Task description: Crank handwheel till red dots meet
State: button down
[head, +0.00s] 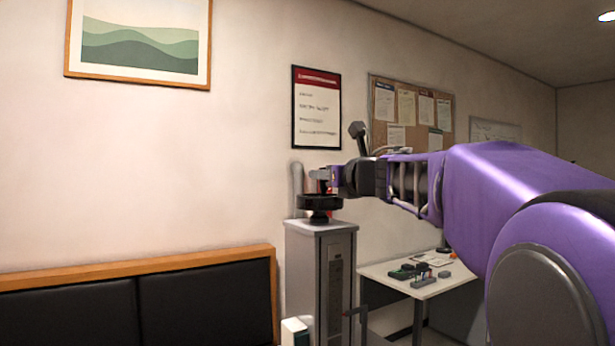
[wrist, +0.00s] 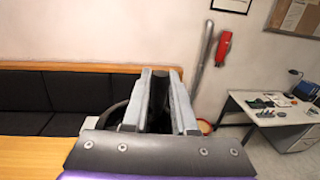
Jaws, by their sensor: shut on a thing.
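The black handwheel (head: 319,203) sits flat on top of a grey machine column (head: 306,233) in the head view. My gripper (head: 322,181) reaches in from the right, just above the wheel. In the wrist view my gripper (wrist: 161,80) has its two grey fingers close together, and the wheel's dark rim (wrist: 112,112) shows to their left. The gripper is shut on the handwheel's crank handle, which the fingers mostly hide. No red dots can be made out; the marking laser's spot is not clear either.
A dark padded bench with a wooden top edge (head: 140,262) stands left of the column. A white table (head: 425,285) with small items stands to the right. A red wall fixture (wrist: 223,47) and pale pipe (wrist: 202,60) are on the wall behind.

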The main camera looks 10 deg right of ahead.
aim_at(331, 197)
jog(key=m+h, duration=0.2)
jog(key=h, duration=0.1)
jog(key=m+h, duration=0.1)
jog(key=h, duration=0.1)
jog(key=s+d+m+h, duration=0.1)
jog(key=m+h, duration=0.1)
jog(key=h, duration=0.1)
jog(key=shift+r+m+h, duration=0.1)
jog(key=shift+m+h, duration=0.2)
jog(key=m+h, duration=0.1)
jog(key=h, duration=0.1)
jog(key=m+g+h, duration=0.1)
jog(key=m+h, duration=0.1)
jog(key=s+m+g+h+p, duration=0.1)
jog(key=h, duration=0.1)
jog(key=shift+d, duration=0.15)
jog(key=m+g+h, duration=0.3)
jog(key=s+m+g+h, duration=0.1)
jog(key=m+g+h, duration=0.2)
jog(key=shift+s, duration=0.1)
jog(key=shift+s+a+m+g+h, duration=0.15)
jog(key=shift+m+g+h, duration=0.25)
jog(key=shift+m+g, duration=0.55)
jog(key=shift+s+m+g+h, duration=0.2)
jog(key=shift+m+g+h, duration=0.25)
jog(key=shift+g, duration=0.8)
jog(key=shift+s+a+m+g+h, duration=0.1)
jog(key=shift+s+m+g+h, duration=0.2)
jog(key=shift+m+g, duration=0.65)
